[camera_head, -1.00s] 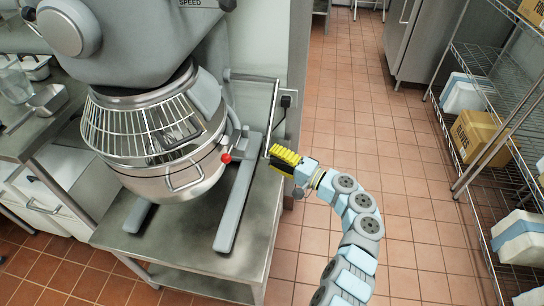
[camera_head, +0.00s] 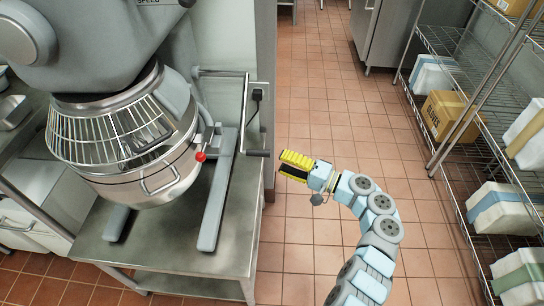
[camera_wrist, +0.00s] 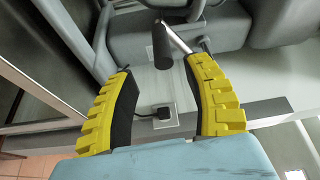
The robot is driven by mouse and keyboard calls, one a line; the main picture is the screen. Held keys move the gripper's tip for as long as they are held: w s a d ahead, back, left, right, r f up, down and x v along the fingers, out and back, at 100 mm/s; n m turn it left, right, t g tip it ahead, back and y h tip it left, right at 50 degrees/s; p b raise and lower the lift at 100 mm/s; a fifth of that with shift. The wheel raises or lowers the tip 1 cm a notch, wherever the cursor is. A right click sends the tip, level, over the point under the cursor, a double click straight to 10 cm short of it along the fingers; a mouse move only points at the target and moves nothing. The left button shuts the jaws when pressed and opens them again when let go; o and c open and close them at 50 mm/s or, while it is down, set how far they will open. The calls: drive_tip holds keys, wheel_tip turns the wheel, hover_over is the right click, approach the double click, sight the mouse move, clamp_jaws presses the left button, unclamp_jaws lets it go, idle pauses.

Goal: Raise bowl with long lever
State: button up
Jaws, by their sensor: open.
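The long lever (camera_head: 243,112) is a grey crank on the right side of the mixer; its arm hangs down to a dark grip (camera_head: 258,153) that points right. The steel bowl (camera_head: 150,180) sits below the wire guard on the mixer. My gripper (camera_head: 281,163), with yellow and black fingers, is open and empty just right of the grip, with a small gap. In the wrist view, the dark grip (camera_wrist: 162,45) shows end-on beyond the space between the open fingertips (camera_wrist: 160,70), apart from both fingers.
The mixer stands on a steel table (camera_head: 175,258); its leg (camera_head: 220,180) runs forward left of the lever. A short lever with a red knob (camera_head: 201,157) is by the bowl. A wall outlet (camera_head: 257,94) is behind. A wire shelf (camera_head: 440,130) stands right; the tiled floor between is clear.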

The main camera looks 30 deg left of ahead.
drive_tip(key=shift+d, duration=0.5)
